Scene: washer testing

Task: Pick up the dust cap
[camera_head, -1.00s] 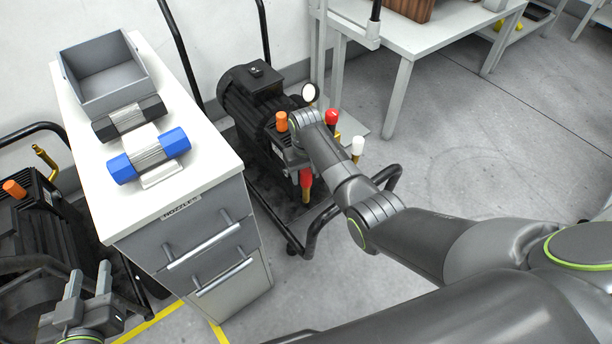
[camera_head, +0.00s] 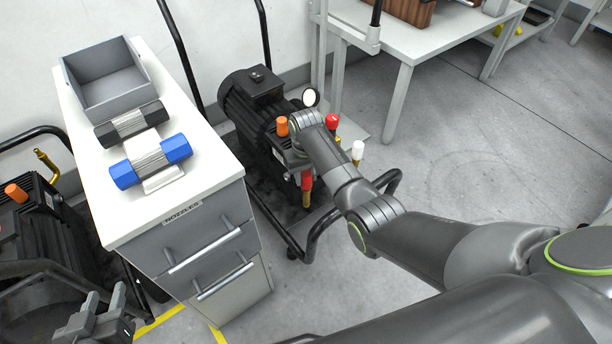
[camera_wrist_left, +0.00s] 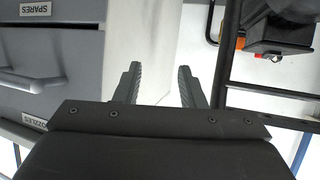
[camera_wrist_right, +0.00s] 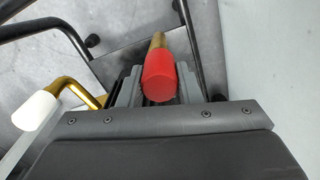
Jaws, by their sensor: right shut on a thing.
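A red dust cap (camera_wrist_right: 159,78) is between the fingers of my right gripper (camera_wrist_right: 158,88), which is shut on it. A brass-coloured stem (camera_wrist_right: 157,40) extends beyond the cap; I cannot tell whether they are joined to the pump. In the head view, a red piece with brass below it (camera_head: 307,181) shows beside the black pump (camera_head: 250,95), partly behind my right arm. Another red cap (camera_head: 333,121), an orange cap (camera_head: 282,126) and a white cap (camera_head: 358,148) stand around the pump. My left gripper (camera_head: 104,303) is open and empty at the lower left, also in its wrist view (camera_wrist_left: 158,80).
A white-topped cabinet (camera_head: 215,165) carries a grey bin (camera_head: 145,88) and two cylinders, one with black ends, one with blue ends (camera_head: 124,176). A second pump (camera_head: 60,235) stands at the left. Black cart rails surround the pump. Floor at the right (camera_head: 470,150) is clear.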

